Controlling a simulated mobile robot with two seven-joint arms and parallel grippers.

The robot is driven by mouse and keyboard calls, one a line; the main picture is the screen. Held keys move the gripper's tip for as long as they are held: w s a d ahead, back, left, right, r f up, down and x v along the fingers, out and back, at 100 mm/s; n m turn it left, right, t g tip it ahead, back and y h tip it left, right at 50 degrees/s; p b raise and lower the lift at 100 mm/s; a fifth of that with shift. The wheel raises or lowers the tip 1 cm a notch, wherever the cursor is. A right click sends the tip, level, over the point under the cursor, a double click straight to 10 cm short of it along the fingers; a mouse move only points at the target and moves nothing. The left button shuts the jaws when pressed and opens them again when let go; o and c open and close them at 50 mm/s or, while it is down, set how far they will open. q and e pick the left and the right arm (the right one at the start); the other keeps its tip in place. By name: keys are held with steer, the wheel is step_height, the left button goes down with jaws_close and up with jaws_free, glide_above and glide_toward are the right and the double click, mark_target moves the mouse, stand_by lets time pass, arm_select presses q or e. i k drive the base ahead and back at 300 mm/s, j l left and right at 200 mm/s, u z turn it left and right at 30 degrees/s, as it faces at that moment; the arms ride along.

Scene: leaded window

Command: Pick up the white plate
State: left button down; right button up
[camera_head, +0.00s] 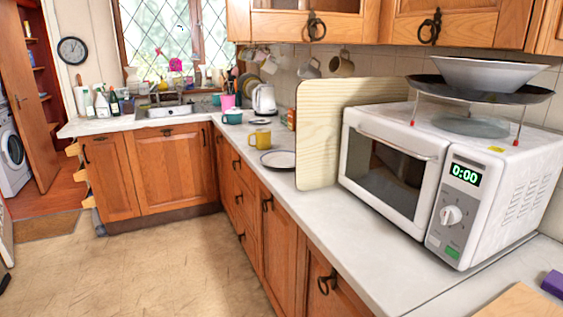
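A white plate (279,159) with a dark rim lies flat on the light counter. It is just left of an upright pale wooden board (318,140), which stands close to the plate's right side. A yellow mug (260,138) stands behind the plate, a little to its left. Neither of my grippers shows in the head view.
A white microwave (437,180) stands on the counter (345,243) at the right, with a dark pan and metal bowl (486,74) above it. A teal pot (232,116) and white kettle (264,98) stand farther back. The floor (150,262) at left is clear.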

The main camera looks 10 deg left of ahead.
mark_target(279, 160)
steer(key=i+j, duration=1.75)
steer(key=i, duration=0.2)
steer(key=i+j+z, duration=0.15)
steer(key=z, duration=0.25)
steer(key=i+j+z, duration=0.15)
steer(key=z, duration=0.25)
